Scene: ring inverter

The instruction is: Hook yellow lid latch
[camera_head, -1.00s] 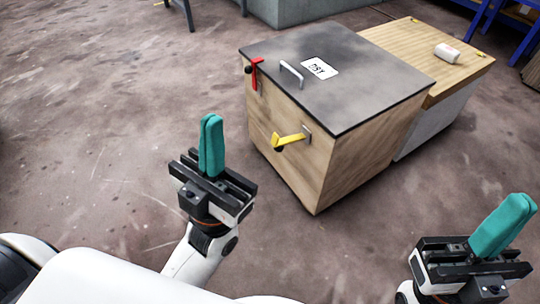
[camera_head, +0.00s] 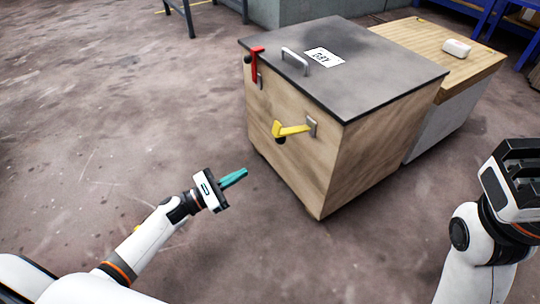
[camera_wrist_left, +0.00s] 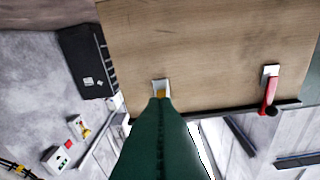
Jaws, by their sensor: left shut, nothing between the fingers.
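The yellow latch (camera_head: 292,130) sits on the wooden front of a box (camera_head: 330,160) with a dark lid (camera_head: 345,75). It points left from its metal bracket, roughly level, below the lid edge, with a dark knob under its left end. In the left wrist view the yellow latch (camera_wrist_left: 161,94) is mostly hidden behind my fingertips. My left gripper (camera_head: 243,172) is shut and empty, its teal fingers pointing at the box front, below and left of the latch, apparently apart from it. My right gripper (camera_head: 515,180) is at the right edge; its fingers are not visible.
A red latch (camera_head: 256,66) stands upright at the lid's front left edge; it also shows in the left wrist view (camera_wrist_left: 270,93). A grey handle (camera_head: 294,60) and a label lie on the lid. A wood-topped block (camera_head: 440,45) adjoins the box.

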